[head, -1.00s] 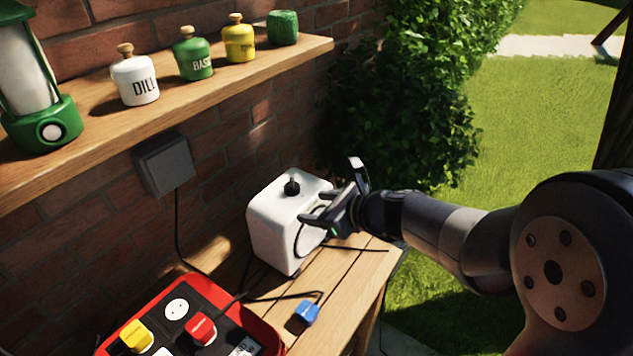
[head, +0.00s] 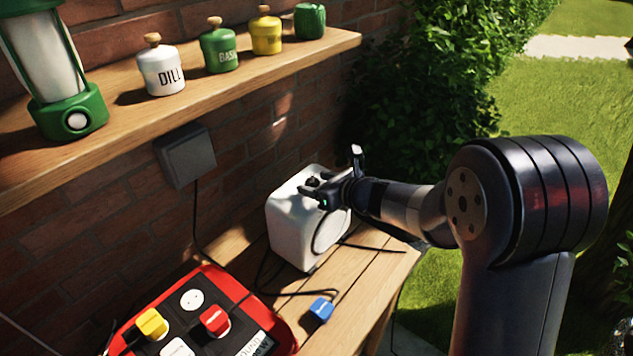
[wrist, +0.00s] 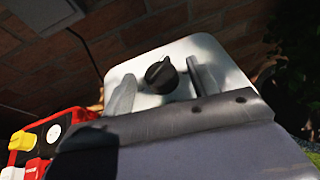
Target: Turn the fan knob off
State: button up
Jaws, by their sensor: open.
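The white box-shaped fan (head: 292,222) stands on the wooden table with a round grille on its front. Its black knob (wrist: 161,74) sits on the top face; in the head view the knob (head: 313,181) is partly covered by my gripper. My gripper (head: 314,190) is over the fan's top. In the wrist view my gripper (wrist: 163,88) is open, with one finger on each side of the knob and visible gaps between. The knob's pointer ridge looks tilted. I cannot tell whether the fingertips touch the fan's top.
Cables run across the table (head: 365,268). A shelf (head: 225,88) with jars and a green lantern (head: 62,85) overhangs behind.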

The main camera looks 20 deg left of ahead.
jog(key=shift+w+a+f, duration=0.1)
jog(key=shift+w+a, duration=0.05)
jog(key=shift+a, duration=0.1)
jog(key=shift+c, duration=0.4)
jog(key=c, duration=0.9)
